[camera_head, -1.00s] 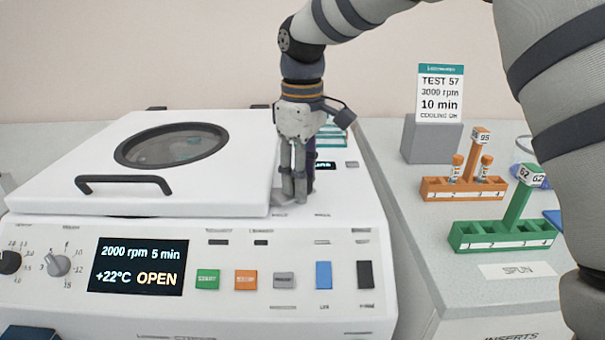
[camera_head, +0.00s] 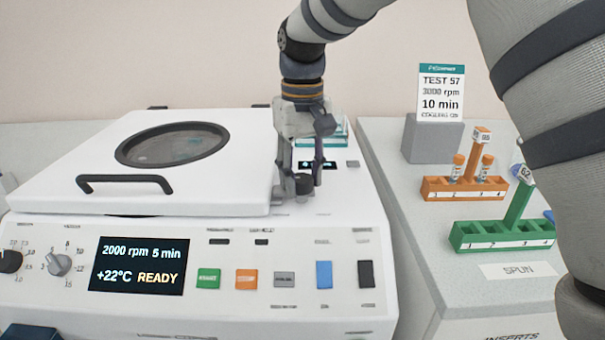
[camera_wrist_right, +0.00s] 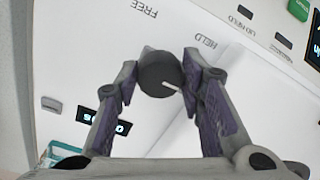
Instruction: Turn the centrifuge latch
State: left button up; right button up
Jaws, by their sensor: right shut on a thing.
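The centrifuge (camera_head: 230,235) stands in front of me with its white lid (camera_head: 85,155) down. Its display (camera_head: 137,266) reads 2000 rpm, 5 min, +22°C and READY. The latch is a dark round knob with a white pointer line, clear in the right wrist view (camera_wrist_right: 158,76), with the labels FREE and HELD near it. My right gripper (camera_head: 300,187) is shut on the knob, one finger on each side, at the lid's right edge; it also shows in the right wrist view (camera_wrist_right: 160,80). My left gripper is not in view.
An orange rack (camera_head: 463,189) with capped tubes and a green rack (camera_head: 500,236) stand on the right bench. A grey block (camera_head: 432,142) behind them bears a sign reading TEST 57, 3000 rpm, 10 min. Coloured buttons (camera_head: 246,279) line the centrifuge's front panel.

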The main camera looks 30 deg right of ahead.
aim_at(302, 179)
dwell(0.4)
jog(key=o, duration=1.1)
jog(key=shift+o, duration=0.2)
notch_tip(302, 179, up, 12)
